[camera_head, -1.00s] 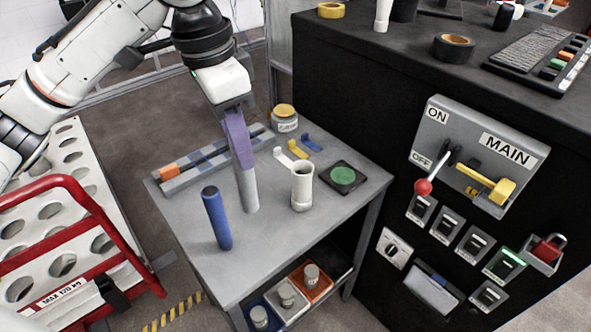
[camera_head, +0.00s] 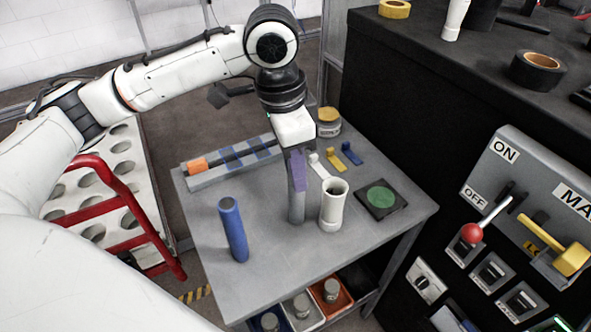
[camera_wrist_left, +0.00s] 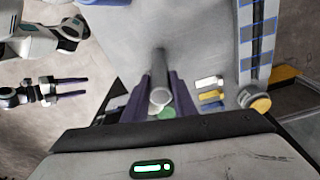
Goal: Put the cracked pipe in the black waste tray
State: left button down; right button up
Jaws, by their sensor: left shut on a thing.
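My left gripper (camera_head: 298,172), with purple fingers, is shut on a grey pipe (camera_head: 297,208) that hangs upright below it over the grey table (camera_head: 275,270). I cannot tell whether its lower end touches the tabletop. In the left wrist view a round pipe end (camera_wrist_left: 160,97) shows between the fingers. A white pipe (camera_head: 332,208) stands just right of the grey one, and a blue pipe (camera_head: 233,230) stands to its left. No crack is visible on any pipe. I cannot make out a black waste tray for certain. My right gripper (camera_wrist_left: 72,90) is open and empty in the left wrist view.
A black square with a green disc (camera_head: 381,197) lies right of the white pipe. Bins (camera_head: 332,297) sit underneath. A black cabinet (camera_head: 440,130) stands right.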

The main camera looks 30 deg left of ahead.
pick_arm(q)
jog(key=shift+f, duration=0.2)
jog(key=c, duration=1.5)
grip_release()
jog(key=shift+f, duration=0.15)
jog(key=shift+o, duration=0.2)
